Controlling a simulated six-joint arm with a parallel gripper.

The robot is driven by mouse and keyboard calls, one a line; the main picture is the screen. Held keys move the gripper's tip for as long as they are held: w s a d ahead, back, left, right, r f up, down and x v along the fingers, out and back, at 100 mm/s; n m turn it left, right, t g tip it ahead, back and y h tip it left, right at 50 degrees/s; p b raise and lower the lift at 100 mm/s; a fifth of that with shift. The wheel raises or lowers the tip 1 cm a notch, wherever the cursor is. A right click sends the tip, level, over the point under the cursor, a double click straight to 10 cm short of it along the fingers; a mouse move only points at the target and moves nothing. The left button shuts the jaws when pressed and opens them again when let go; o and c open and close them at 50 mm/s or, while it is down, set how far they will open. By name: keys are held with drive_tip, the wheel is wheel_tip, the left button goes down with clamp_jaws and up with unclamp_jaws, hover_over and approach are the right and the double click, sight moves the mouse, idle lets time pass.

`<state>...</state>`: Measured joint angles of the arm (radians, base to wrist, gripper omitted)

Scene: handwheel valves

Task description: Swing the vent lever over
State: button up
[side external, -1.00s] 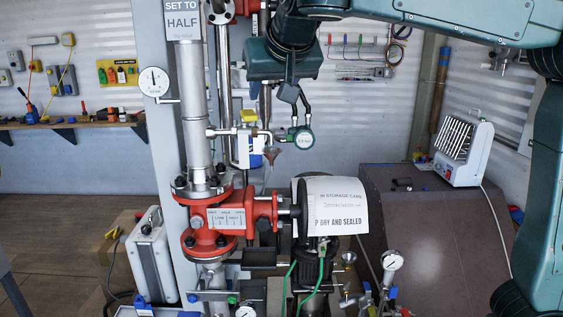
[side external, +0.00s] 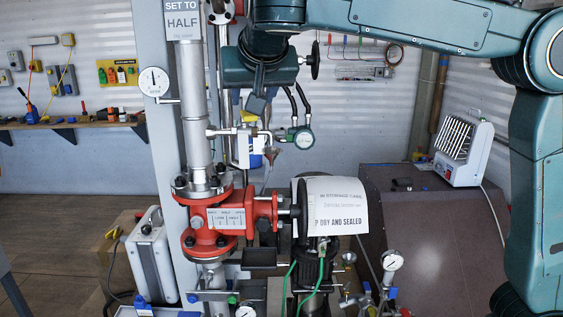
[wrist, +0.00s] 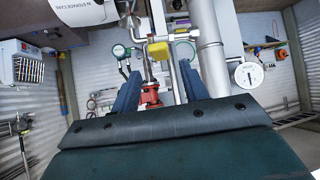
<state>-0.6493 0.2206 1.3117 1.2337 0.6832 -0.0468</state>
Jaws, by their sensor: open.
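A short yellow handle, which looks like the vent lever (wrist: 159,50), sits on the thin metal side pipe in the wrist view. It shows just beyond my fingertips and between their lines. My gripper (wrist: 159,68) is open, with its two blue fingers apart and nothing held. In the side view my gripper (side external: 257,106) points down just above the small pipe branch, and its fingers partly cover the yellow handle there. I cannot tell whether a finger touches the handle.
A small green-rimmed gauge (side external: 303,138) with two dark hoses stands close to the right of my fingers. A thick grey pipe (side external: 196,105) rises to the left. Below are a red valve body (side external: 225,217) and a handwheel with a paper notice (side external: 338,205).

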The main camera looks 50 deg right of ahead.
sight(249, 114)
drive_tip(key=shift+x, duration=3.4)
drive_tip(key=shift+c, duration=0.5)
drive_tip(key=c, duration=0.7)
